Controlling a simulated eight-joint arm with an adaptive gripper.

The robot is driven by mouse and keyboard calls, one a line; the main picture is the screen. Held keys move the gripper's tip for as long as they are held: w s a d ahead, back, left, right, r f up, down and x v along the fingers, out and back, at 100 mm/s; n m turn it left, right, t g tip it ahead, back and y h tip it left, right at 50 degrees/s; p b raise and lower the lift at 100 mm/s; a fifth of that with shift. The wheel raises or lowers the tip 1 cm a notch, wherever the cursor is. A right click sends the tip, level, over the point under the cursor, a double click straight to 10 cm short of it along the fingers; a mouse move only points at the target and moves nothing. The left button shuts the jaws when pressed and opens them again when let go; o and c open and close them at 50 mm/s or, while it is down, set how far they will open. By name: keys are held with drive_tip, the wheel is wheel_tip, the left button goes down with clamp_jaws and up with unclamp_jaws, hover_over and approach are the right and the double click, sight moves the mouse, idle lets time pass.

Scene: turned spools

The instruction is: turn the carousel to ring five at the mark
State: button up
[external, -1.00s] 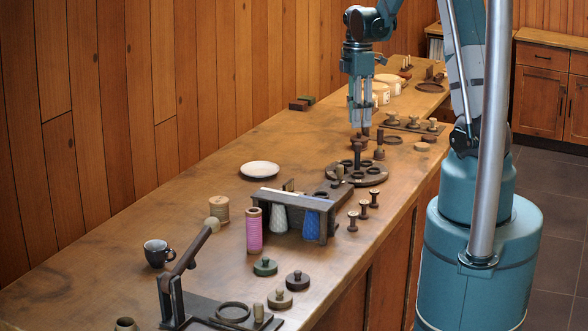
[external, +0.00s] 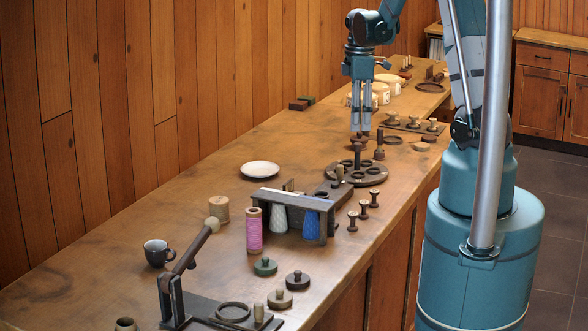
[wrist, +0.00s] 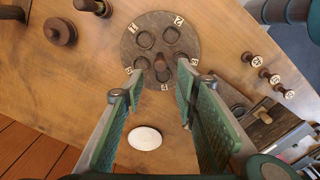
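The dark round carousel (external: 341,175) lies flat on the bench, with several ring-shaped recesses and a central upright post (external: 357,156). Which tag is at the mark, I cannot tell. My gripper (external: 360,134) points straight down just above the post. In the wrist view my gripper (wrist: 160,82) has its green fingers apart, with the post's knob (wrist: 160,64) between and beyond them. It holds nothing.
A rack with spools (external: 296,207) stands nearer. Several small pegs (external: 363,209) stand at right. A white plate (external: 260,169) lies left, with bare bench around it.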

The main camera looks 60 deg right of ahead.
hover_over(357, 158)
drive_tip(key=shift+w+d+f, duration=0.1)
drive_tip(key=shift+d+f, duration=0.15)
drive_tip(key=shift+f, duration=1.5)
drive_tip(key=shift+d+f, duration=0.2)
drive_tip(key=shift+f, duration=1.55)
clamp_jaws()
